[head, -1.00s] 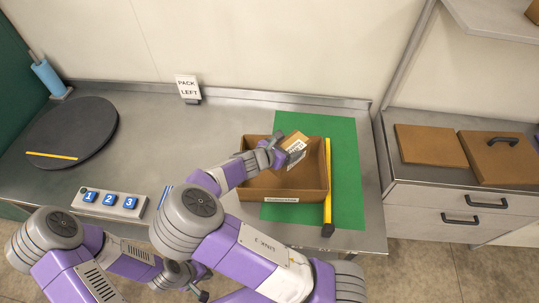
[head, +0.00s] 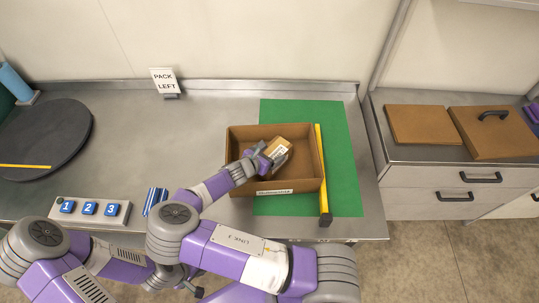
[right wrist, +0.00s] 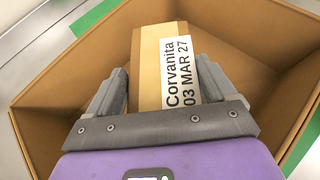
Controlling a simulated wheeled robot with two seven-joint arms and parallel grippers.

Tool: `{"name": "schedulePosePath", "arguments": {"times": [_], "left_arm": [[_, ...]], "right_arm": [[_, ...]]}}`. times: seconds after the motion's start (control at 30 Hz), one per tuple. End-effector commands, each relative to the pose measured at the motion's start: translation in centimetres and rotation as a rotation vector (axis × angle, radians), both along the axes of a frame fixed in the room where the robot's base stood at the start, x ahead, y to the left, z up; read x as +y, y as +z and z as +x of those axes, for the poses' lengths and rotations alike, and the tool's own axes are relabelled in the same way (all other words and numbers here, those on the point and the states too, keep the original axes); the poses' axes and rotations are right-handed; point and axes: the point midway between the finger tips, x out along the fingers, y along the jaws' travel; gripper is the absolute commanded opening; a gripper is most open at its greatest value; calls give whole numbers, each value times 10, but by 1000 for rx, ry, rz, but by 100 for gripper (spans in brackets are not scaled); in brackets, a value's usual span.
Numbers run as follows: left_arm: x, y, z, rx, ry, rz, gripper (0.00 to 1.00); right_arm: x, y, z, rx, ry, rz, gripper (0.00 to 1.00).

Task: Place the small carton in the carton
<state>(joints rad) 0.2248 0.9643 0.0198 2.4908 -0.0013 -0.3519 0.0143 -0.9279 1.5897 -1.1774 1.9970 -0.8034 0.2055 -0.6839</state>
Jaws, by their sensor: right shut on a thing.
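The small carton (head: 281,146) is a tan box with a white label reading "Corvanita 03 MAR 27" in the right wrist view (right wrist: 152,60). My right gripper (head: 267,160) is shut on it, with one finger on each side. It is within the walls of the open brown carton (head: 237,143), tilted in the head view. I cannot tell whether it touches the carton's floor. The carton's walls surround it in the right wrist view (right wrist: 75,85). My left gripper (head: 194,286) is low at the bottom of the head view, mostly hidden by my arms.
The carton stands on a green mat (head: 341,160), with a yellow bar (head: 322,170) along its right side. A numbered button panel (head: 90,209), a striped blue item (head: 155,200), a dark round plate (head: 45,140) and a "PACK LEFT" sign (head: 164,80) share the bench. Bare bench lies left of the carton.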

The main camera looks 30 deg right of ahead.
Motion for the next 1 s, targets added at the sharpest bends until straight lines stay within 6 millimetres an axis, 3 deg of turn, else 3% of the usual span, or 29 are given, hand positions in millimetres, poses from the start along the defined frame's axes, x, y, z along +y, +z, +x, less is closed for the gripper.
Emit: {"name": "schedulePosePath", "arguments": {"times": [0.23,0.27,0.33,0.67,1.0], "left_arm": [[0,-1,0,0,0,0,0],[0,-1,0,0,0,0,0],[0,-1,0,0,0,0,0],[0,0,0,0,0,0,0],[0,7,0,0,0,0,0]], "right_arm": [[0,-5,0,-1,0,1,39],[0,-6,0,0,1,2,89],[0,-6,0,0,1,2,100],[5,-2,-2,-1,1,3,100],[59,30,-23,-3,3,4,100]]}}
